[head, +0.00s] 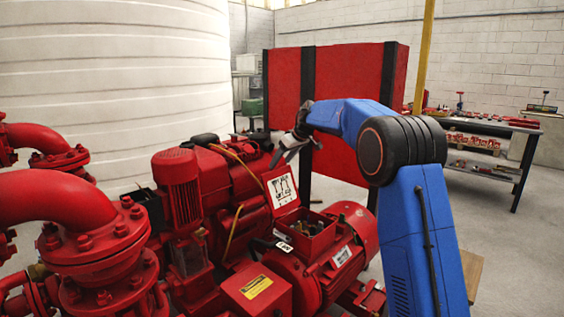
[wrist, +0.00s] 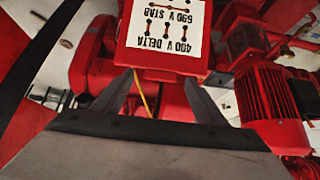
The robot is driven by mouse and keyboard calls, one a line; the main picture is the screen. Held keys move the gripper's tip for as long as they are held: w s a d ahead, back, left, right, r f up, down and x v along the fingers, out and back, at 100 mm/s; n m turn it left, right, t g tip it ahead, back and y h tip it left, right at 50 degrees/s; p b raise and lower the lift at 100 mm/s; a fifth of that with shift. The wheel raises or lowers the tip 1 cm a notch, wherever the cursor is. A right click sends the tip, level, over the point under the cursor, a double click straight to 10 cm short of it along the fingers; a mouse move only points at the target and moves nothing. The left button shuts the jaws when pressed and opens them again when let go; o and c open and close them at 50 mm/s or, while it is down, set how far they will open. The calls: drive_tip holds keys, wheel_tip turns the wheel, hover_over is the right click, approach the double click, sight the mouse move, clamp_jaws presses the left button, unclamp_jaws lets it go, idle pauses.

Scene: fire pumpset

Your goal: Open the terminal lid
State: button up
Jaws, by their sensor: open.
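The terminal lid (head: 281,191) is a red plate with a white wiring-diagram label. In the head view it stands raised at the back of the terminal box (head: 312,243), whose inside is exposed with small parts in it. In the wrist view the lid (wrist: 165,32) fills the top centre, its label upside down, reading 400 V delta and 690 V star. My gripper (head: 281,157) is open and empty, just above the lid in the head view. In the wrist view the fingers of my gripper (wrist: 160,77) point at the lid's near edge; contact cannot be told.
Red pump pipes (head: 60,190) and a vertical red motor (head: 178,187) crowd the left.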

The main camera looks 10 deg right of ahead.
drive_tip(key=v, duration=1.7)
drive_tip(key=shift+s+r, duration=0.15)
drive_tip(key=shift+s, duration=0.05)
drive_tip(key=m+t+y, duration=0.4)
drive_tip(key=m+t, duration=0.1)
drive_tip(key=m, duration=3.1)
approach(278, 174)
drive_tip(key=w+a, duration=0.3)
drive_tip(key=w, duration=0.2)
drive_tip(key=w+a, duration=0.2)
drive_tip(key=shift+w+a+r, duration=0.15)
drive_tip(key=shift+a+r, duration=0.1)
drive_tip(key=shift+a, duration=0.1)
